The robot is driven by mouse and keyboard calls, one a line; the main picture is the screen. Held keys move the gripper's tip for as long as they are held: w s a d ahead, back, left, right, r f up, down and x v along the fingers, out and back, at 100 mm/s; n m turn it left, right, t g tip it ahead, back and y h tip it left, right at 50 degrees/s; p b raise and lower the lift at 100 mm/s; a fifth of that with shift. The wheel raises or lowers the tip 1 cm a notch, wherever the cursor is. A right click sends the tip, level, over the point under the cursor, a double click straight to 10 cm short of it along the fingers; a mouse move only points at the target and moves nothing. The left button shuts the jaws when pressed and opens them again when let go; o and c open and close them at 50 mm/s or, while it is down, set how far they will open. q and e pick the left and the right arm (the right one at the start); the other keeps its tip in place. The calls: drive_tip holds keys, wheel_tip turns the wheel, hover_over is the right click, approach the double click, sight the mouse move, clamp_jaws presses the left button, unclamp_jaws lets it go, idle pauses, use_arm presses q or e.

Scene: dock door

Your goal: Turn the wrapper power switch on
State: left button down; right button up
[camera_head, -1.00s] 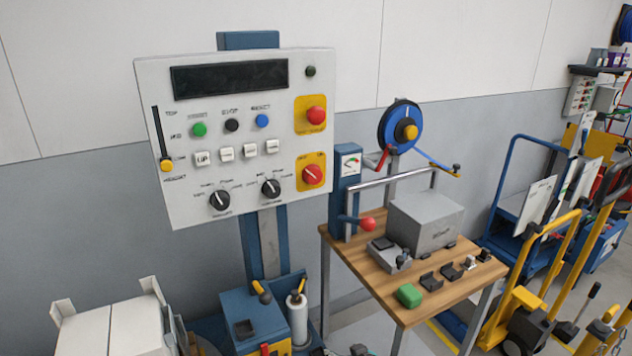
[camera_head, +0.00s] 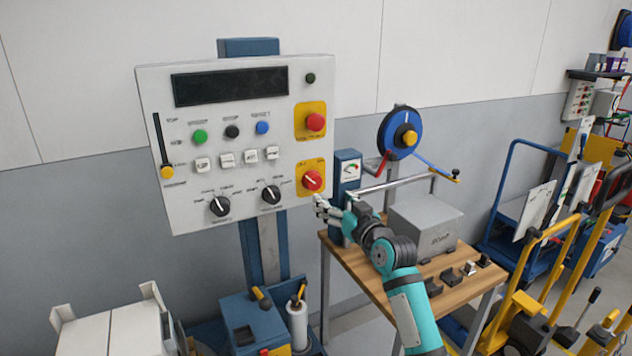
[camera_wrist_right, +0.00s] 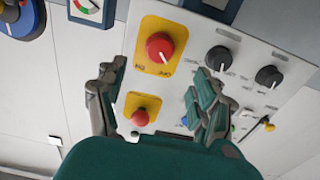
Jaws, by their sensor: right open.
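The wrapper power switch (camera_head: 312,181), a red rotary knob on a yellow plate, is at the lower right of the white control panel (camera_head: 180,120). It also shows in the right wrist view (camera_wrist_right: 160,47), where the panel appears upside down. My right gripper (camera_head: 320,206) is just below and right of the switch, open and empty. In the wrist view its two fingers (camera_wrist_right: 155,88) are spread, with the switch beyond the tips and apart from them. The knob's exact setting is too small to read. My left gripper is not in view.
A red mushroom button (camera_head: 315,122) sits on another yellow plate above the switch. Two black knobs (camera_head: 271,195) are left of it. A wooden table (camera_head: 340,258) with a grey box (camera_head: 430,225) and a metal bar stands close under my right arm.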

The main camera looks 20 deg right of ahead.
sight(316, 184)
drive_tip(key=w+p, duration=0.1)
drive_tip(key=w, duration=0.9)
drive_tip(key=shift+w+a, duration=0.15)
drive_tip(key=shift+w, duration=0.1)
drive_tip(key=c, duration=1.2)
